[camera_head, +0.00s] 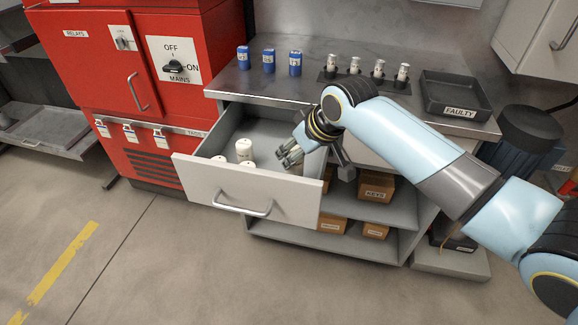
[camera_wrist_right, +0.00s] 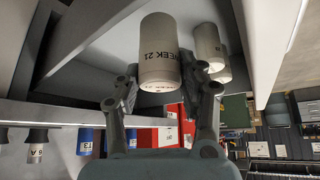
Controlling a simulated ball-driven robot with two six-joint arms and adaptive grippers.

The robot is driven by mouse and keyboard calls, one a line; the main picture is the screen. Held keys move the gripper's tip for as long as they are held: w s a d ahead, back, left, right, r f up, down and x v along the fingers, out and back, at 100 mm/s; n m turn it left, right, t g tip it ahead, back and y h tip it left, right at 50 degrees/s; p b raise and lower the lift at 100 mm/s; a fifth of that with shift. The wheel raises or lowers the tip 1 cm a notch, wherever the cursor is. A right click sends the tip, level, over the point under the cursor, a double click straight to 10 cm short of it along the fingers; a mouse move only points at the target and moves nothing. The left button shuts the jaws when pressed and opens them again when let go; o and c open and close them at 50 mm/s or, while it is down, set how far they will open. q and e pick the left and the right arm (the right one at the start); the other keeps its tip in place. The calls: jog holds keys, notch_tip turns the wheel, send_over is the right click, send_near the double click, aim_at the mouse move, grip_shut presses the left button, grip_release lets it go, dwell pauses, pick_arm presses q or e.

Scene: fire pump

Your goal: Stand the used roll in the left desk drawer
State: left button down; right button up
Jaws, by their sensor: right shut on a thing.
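The left desk drawer (camera_head: 240,184) is pulled open, a white-fronted drawer with a metal handle. My right gripper (camera_head: 290,155) is over the drawer's right part, low and close to its inside. In the right wrist view it is shut on a white roll (camera_wrist_right: 160,55) marked "WEEK 21", which sits between the two fingers (camera_wrist_right: 160,92). In the head view the gripper mostly hides this roll. Several white rolls (camera_head: 244,149) stand in the drawer, left of the gripper; some also show in the wrist view (camera_wrist_right: 208,46). I cannot tell whether the held roll touches the drawer floor.
On the desk top (camera_head: 320,92) stand blue cylinders (camera_head: 269,61), a dark rack (camera_head: 366,82) with several white-and-black rolls, and a black tray (camera_head: 455,94) marked "FAULTY". A red cabinet (camera_head: 150,85) is at the left. Cardboard boxes (camera_head: 376,186) lie on shelves below.

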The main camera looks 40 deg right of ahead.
aim_at(294, 167)
jog(key=shift+f, duration=0.85)
jog(key=shift+f+b, duration=0.45)
jog(key=shift+f, duration=1.15)
jog(key=shift+f, duration=0.15)
jog(key=o, duration=1.2)
jog(key=shift+c, duration=0.2)
